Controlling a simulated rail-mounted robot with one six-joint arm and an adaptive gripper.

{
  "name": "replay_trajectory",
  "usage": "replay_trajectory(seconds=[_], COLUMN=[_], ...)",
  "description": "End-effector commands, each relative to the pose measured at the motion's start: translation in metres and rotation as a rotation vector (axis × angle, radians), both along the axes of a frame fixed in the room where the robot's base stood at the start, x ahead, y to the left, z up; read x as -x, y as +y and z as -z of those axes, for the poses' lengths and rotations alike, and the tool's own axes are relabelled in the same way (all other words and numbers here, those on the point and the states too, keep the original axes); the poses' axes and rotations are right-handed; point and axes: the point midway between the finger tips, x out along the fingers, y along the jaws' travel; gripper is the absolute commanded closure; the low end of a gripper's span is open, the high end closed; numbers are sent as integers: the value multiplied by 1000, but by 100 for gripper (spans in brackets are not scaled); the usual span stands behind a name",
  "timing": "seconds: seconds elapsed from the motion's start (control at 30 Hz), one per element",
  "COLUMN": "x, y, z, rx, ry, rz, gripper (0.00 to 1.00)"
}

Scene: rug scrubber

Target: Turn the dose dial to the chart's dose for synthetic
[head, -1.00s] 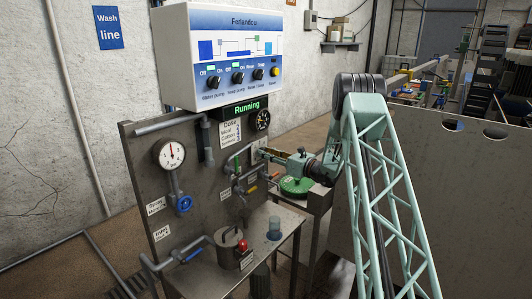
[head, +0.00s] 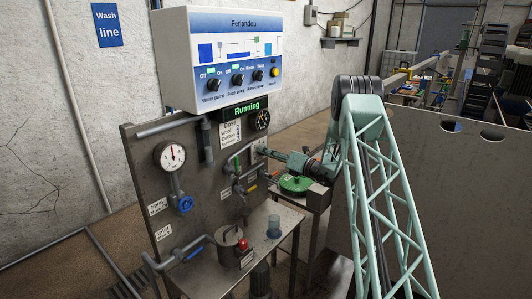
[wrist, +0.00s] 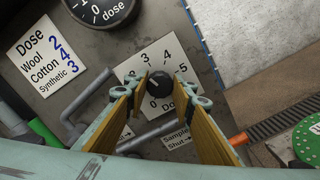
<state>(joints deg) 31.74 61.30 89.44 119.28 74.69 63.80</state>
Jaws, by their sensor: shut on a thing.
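The dose dial is a small black knob (wrist: 160,84) on a white scale plate (wrist: 166,56) in the wrist view. The scale's 0, 3, 4 and 5 can be read; where the knob points is not clear. My gripper (wrist: 157,90) has one finger on each side of the knob and is shut on it. In the head view my gripper (head: 262,151) is at the panel's right edge and hides the dial. The dose chart (wrist: 46,55) reads Wool 2, Cotton 4, Synthetic 3.
Pipes (wrist: 72,128) and a sample label (wrist: 176,140) lie close by the fingers. A green round lid (head: 296,183) is below my wrist. The control box (head: 222,58) reads "Running" underneath.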

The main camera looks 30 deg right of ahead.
Motion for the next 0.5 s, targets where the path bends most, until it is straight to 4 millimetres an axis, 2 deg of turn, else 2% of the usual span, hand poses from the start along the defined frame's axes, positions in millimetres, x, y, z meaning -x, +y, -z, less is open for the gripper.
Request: replay_trajectory(seconds=[0.4, 0.43, 0.5], x=[0, 0, 0], y=[0, 0, 0], z=[1, 1, 1], rx=[-6, -6, -6], ry=[4, 4, 4], rz=[-1, -1, -1], gripper=[87, 74, 68])
